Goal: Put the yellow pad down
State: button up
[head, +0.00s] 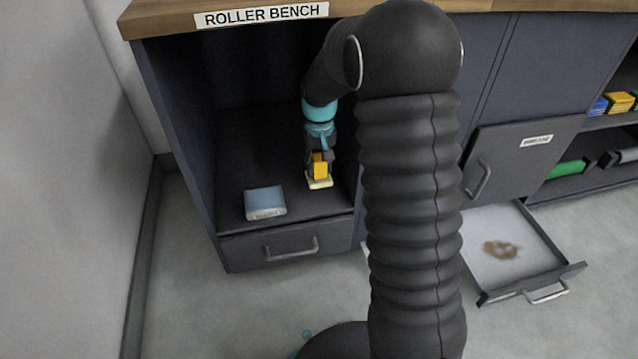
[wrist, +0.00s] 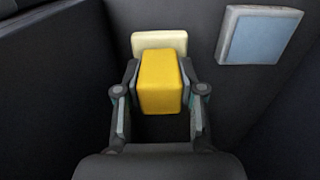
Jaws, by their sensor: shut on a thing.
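The yellow pad (wrist: 160,84) is a bright yellow block held between the two fingers of my gripper (wrist: 160,105). In the head view the yellow pad (head: 320,165) is inside the open bay under the bench top, close above the bay floor, with my gripper (head: 319,153) over it. A cream slab (wrist: 159,42) shows just beyond the block in the wrist view, and below it in the head view (head: 320,184). I cannot tell whether block and slab touch.
A pale blue pad (head: 265,201) lies on the bay floor (head: 300,219) to the left, apart from my gripper. The bay's side walls are close. A drawer (head: 525,245) with a brown stain stands open at right; coloured blocks (head: 619,102) sit on a shelf.

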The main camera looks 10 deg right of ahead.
aim_at(321, 181)
jog(key=f, duration=0.3)
jog(key=shift+d, duration=0.3)
jog(key=shift+f+b, duration=0.45)
jog(key=shift+f, duration=1.25)
jog(key=shift+f, duration=0.15)
jog(key=o, duration=1)
notch_tip(321, 181, up, 12)
jog(key=shift+r+p, duration=0.15)
jog(key=shift+p, duration=0.8)
